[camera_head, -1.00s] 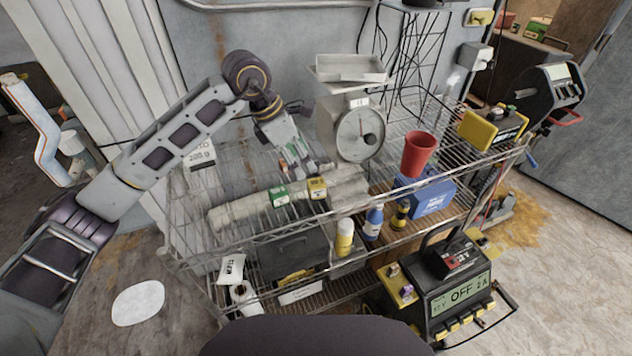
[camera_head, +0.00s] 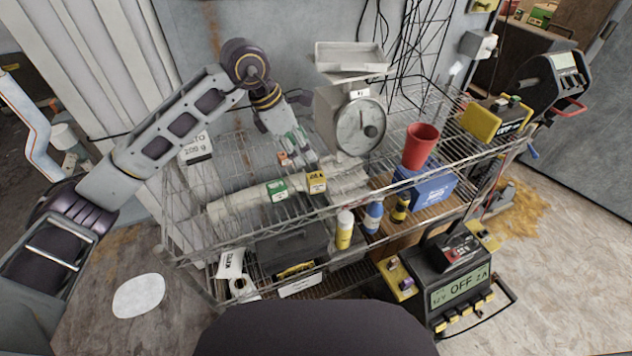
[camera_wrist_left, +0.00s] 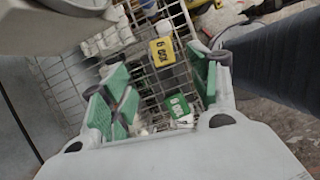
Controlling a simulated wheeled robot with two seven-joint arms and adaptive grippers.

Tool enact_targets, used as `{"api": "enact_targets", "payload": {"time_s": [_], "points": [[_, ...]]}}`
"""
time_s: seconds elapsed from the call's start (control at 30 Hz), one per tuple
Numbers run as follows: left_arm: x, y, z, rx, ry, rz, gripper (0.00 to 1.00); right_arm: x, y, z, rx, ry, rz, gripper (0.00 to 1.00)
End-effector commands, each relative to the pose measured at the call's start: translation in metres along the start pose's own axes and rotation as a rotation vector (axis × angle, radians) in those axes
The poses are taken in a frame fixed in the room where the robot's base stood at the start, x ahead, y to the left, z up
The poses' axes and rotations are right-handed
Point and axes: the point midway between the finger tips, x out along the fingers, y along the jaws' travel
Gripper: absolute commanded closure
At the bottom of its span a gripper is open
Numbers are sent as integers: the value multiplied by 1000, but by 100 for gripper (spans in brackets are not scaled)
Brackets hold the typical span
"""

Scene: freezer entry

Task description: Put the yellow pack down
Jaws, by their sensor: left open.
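The yellow pack (camera_head: 317,182), a small box with a dark label, sits on the wire rack's upper level beside the green pack (camera_head: 277,190). My left gripper (camera_head: 300,153) is open above and behind the packs, apart from the yellow one. In the left wrist view, the yellow pack (camera_wrist_left: 162,52) lies beyond the green-padded fingers (camera_wrist_left: 160,95), with nothing held between them. The green pack (camera_wrist_left: 179,107) shows lower, between the fingers. What lies directly under the yellow pack is unclear. My right gripper is not in view.
A dial scale (camera_head: 360,125) with a tray stands right of my left gripper. A red cup (camera_head: 420,146) and a blue box (camera_head: 430,188) are farther right.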

Motion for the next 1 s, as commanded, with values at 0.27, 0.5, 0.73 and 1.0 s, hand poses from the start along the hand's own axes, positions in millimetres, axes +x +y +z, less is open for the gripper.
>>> {"api": "enact_targets", "payload": {"time_s": [0.27,0.5,0.73,1.0], "points": [[31,0,-1,-1,2,-3,39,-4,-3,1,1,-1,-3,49],[63,-1,-1,-2,2,-3,39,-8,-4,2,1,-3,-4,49],[80,-1,-1,1,1,-1,39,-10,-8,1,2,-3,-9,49],[81,0,-1,1,0,0,39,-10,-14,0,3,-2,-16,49]]}}
